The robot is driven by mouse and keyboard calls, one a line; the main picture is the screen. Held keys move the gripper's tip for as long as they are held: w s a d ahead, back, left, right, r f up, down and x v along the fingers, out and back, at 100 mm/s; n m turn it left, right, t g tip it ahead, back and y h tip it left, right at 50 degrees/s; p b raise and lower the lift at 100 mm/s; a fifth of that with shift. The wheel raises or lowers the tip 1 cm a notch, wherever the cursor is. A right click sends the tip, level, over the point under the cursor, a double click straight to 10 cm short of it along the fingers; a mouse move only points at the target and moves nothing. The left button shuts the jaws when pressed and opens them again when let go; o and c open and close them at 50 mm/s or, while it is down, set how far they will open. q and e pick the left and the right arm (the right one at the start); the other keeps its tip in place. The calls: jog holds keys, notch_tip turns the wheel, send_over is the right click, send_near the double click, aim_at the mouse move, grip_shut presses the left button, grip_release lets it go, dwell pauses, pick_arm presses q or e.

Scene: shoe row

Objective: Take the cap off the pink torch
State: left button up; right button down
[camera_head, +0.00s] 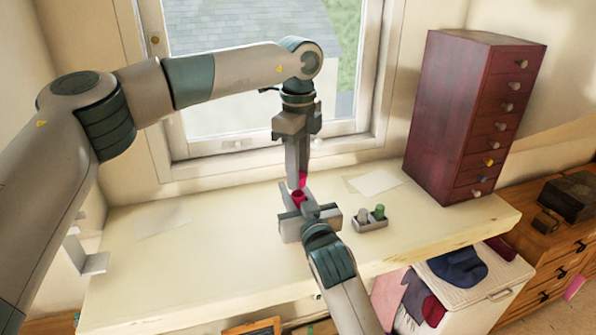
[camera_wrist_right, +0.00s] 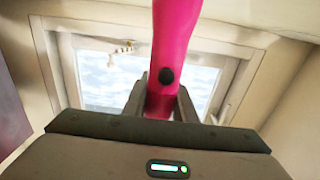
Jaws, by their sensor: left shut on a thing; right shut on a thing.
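The pink torch (camera_head: 298,197) is upright over the table in the head view, its upper end a dark-centred ring. My right gripper (camera_head: 300,206) is shut on its body. In the right wrist view the pink torch (camera_wrist_right: 176,40) rises between my fingers (camera_wrist_right: 160,103), with a black button on its side; its top is out of frame. My left gripper (camera_head: 301,180) points down just above and is shut on a small pink piece (camera_head: 303,177), which looks like the cap. The cap is mostly hidden by the fingers. A narrow gap seems to separate the two pink parts.
A small dark holder (camera_head: 371,226) with a grey and a green item stands right of the grippers. A white sheet (camera_head: 375,183) lies behind it. A dark red drawer cabinet (camera_head: 465,120) stands at the table's right end. The table's left side (camera_head: 170,270) is mostly clear.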

pick_arm(q)
jog(key=shift+r, duration=2)
pick_arm(e)
jog(key=c, duration=1.4)
grip_release()
jog(key=shift+o, duration=0.2)
pick_arm(q)
jog(key=shift+f, duration=0.1)
pick_arm(e)
jog(key=shift+s, duration=0.15)
pick_arm(q)
jog(key=shift+f+b, duration=0.2)
jog(key=shift+b, duration=0.1)
pick_arm(e)
jog(key=shift+s+d+f, duration=0.1)
jog(key=shift+s+d, duration=0.1)
jog(key=shift+s, duration=0.3)
pick_arm(q)
notch_tip(320, 180, down, 2)
jog(key=shift+f+b, duration=0.25)
jog(key=shift+b, duration=1)
jog(key=shift+f, duration=0.1)
pick_arm(e)
jog(key=v, duration=1)
jog(key=shift+s, duration=0.3)
jog(key=shift+d, duration=0.1)
